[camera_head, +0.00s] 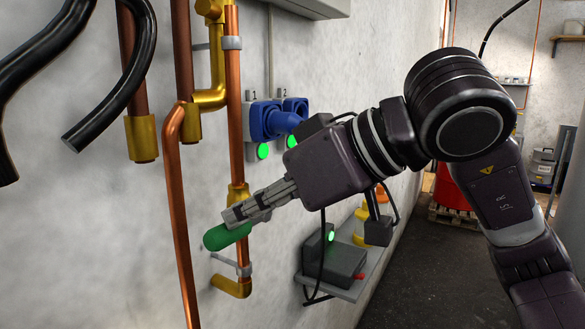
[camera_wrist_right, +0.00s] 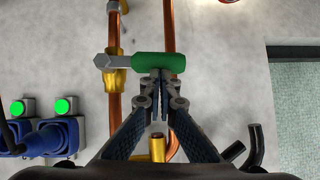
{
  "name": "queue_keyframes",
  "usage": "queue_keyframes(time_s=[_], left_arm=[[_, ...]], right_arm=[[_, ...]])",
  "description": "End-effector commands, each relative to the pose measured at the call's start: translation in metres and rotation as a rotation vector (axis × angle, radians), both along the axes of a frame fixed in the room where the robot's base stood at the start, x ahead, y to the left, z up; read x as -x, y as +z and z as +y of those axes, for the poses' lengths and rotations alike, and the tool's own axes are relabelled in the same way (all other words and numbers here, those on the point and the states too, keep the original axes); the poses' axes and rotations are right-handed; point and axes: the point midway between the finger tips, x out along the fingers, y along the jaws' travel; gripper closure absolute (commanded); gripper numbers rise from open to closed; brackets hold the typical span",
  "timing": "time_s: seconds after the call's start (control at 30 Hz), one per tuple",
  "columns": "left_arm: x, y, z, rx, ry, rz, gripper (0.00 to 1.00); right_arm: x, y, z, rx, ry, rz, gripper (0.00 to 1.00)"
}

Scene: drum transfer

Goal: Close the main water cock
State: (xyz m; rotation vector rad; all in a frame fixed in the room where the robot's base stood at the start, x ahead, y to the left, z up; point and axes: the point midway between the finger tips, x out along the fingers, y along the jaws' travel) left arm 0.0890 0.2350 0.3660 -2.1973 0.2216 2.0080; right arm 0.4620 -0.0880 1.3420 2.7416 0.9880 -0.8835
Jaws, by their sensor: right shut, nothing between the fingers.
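The water cock has a green handle (camera_head: 226,237) and a brass body (camera_head: 238,192) on a vertical copper pipe. In the right wrist view, the green grip (camera_wrist_right: 150,66) and its grey lever lie crosswise to the pipe, with the brass body (camera_wrist_right: 117,82) at the lever's end. My right gripper (camera_head: 230,217) is shut and empty, its fingertips right at the green handle. In the right wrist view, the closed fingertips (camera_wrist_right: 160,78) meet or overlap the grip's edge; I cannot tell whether they touch. The fingers hide part of the valve in the head view. My left gripper is out of view.
Another copper pipe (camera_head: 177,210) runs just left of the handle. Blue sockets (camera_head: 272,122) with green lights are on the wall, right of the valve pipe. A shelf (camera_head: 345,285) with a dark device is lower right. Black hoses (camera_head: 120,95) hang at upper left.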

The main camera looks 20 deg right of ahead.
Motion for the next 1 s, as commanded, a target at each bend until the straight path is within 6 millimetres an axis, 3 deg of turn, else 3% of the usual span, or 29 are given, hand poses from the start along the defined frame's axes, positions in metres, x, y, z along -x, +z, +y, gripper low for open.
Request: queue_keyframes(time_s=[0.73, 0.87, 1.0], left_arm=[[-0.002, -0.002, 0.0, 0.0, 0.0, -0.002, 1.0], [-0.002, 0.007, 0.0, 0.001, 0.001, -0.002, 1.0], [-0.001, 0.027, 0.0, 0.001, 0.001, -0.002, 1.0]], right_arm=[[0.003, -0.003, 0.002, 0.0, 0.004, 0.003, 1.0], [0.007, 0.01, 0.002, 0.0, 0.005, 0.001, 1.0], [0.019, 0.036, 0.002, 0.001, 0.005, -0.001, 1.0]])
